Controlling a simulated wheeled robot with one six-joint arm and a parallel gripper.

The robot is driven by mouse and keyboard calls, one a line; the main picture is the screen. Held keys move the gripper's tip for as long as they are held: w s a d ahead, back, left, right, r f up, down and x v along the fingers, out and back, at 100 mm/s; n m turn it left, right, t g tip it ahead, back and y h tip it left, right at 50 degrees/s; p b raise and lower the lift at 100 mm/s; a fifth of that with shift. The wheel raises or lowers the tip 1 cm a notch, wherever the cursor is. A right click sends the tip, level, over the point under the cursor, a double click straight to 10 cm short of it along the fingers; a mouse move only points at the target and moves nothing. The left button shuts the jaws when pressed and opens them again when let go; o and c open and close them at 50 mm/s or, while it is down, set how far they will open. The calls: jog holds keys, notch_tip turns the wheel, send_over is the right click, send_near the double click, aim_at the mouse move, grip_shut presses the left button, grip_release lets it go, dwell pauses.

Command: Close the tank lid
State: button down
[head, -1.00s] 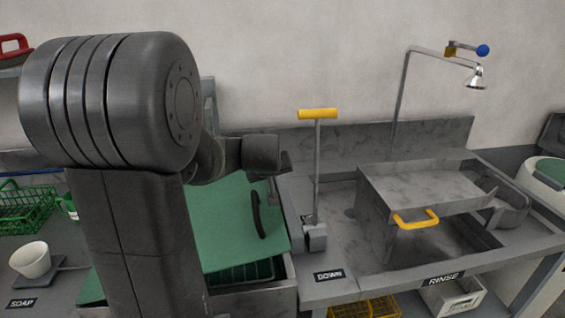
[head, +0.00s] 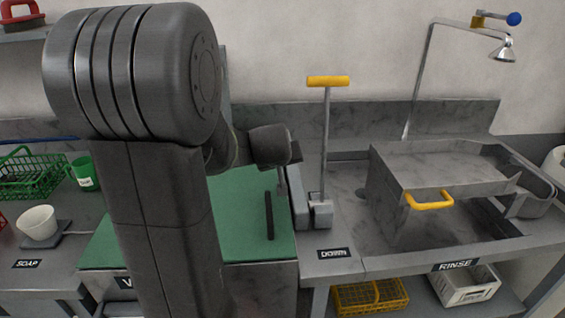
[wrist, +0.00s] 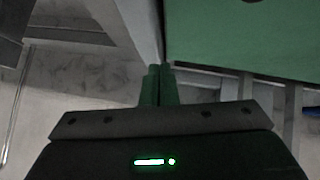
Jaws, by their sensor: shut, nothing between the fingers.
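The tank lid (head: 255,210) is a green panel with a dark bar handle (head: 269,215). In the head view it lies about level over the tank (head: 262,280), with no gap showing along its visible front edge. My arm hides its left part. My gripper (head: 283,186) points down at the lid's right side, partly hidden by my wrist. In the wrist view my gripper (wrist: 159,68) has its two narrow fingers together with nothing between them. The green lid (wrist: 245,35) fills the upper right there, just beyond the fingertips. I cannot tell whether they touch it.
A lever with a yellow handle (head: 328,81) stands right of the tank, behind a DOWN label (head: 338,253). A grey rinse hood with a yellow handle (head: 429,200) is farther right.

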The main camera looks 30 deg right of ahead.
jog(key=s+a+r+p, duration=0.2)
jog(key=s+r, duration=0.4)
jog(key=r, duration=0.5)
jog(key=shift+s+a+p, duration=0.3)
jog(key=shift+a+p, duration=0.05)
jog(key=shift+p, duration=0.15)
jog(key=shift+w, duration=0.1)
jog(key=x, duration=0.3)
jog(key=a+f+b+x, duration=0.1)
jog(key=x, duration=0.3)
jog(key=a+b+x, duration=0.1)
jog(key=x, duration=0.3)
jog(key=shift+f, duration=0.5)
jog(key=shift+f+b, duration=0.55)
jog(key=shift+f, duration=0.3)
jog(key=shift+r, duration=0.1)
